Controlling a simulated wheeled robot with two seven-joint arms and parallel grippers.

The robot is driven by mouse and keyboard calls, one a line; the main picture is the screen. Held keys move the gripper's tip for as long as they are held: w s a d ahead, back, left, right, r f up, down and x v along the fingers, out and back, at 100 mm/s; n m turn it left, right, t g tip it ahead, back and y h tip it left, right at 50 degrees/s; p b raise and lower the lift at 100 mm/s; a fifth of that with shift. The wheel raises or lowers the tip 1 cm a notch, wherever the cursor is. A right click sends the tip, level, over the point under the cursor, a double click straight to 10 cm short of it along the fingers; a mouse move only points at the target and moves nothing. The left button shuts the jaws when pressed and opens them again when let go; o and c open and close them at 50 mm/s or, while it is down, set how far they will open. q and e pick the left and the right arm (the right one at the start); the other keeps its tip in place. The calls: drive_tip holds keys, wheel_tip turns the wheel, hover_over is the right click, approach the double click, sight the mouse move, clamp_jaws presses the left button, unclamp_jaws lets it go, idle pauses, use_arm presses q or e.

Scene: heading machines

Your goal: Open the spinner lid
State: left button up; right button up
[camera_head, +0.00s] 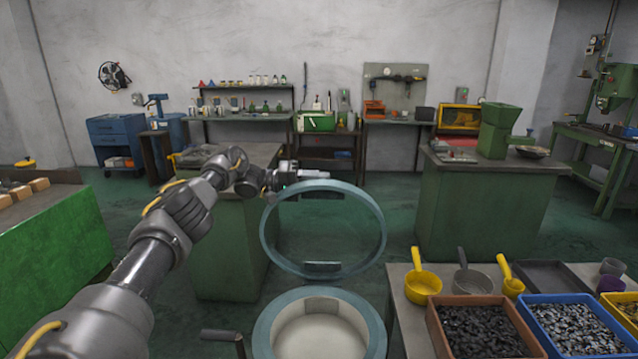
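The spinner (262,328) is a round pale teal drum at the bottom centre, and its pale inside shows from above. Its lid (377,220), a teal ring with a see-through middle, stands raised and steeply tilted above the drum. A small dark block sits at the lid's lower edge. My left arm reaches in from the left, and my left gripper (318,184) is at the lid's top rim. The fingers overlap the rim in the picture; I cannot tell whether they grip it or only touch it. My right gripper is out of view.
A table at the lower right holds yellow scoops (422,284), a grey scoop and bins of dark parts (480,330). A dark crank-like handle (222,335) is left of the drum. Green cabinets (470,215) stand behind, with open floor between them.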

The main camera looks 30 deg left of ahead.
use_arm(q)
drive_tip(key=shift+s+a, duration=0.15)
drive_tip(key=shift+a, duration=0.05)
drive_tip(key=b+v, duration=0.2)
drive_tip(key=v, duration=0.8)
drive_tip(key=shift+a+b, duration=0.15)
drive_tip(key=shift+b, duration=0.2)
drive_tip(key=shift+s, duration=0.1)
drive_tip(key=shift+r, duration=0.1)
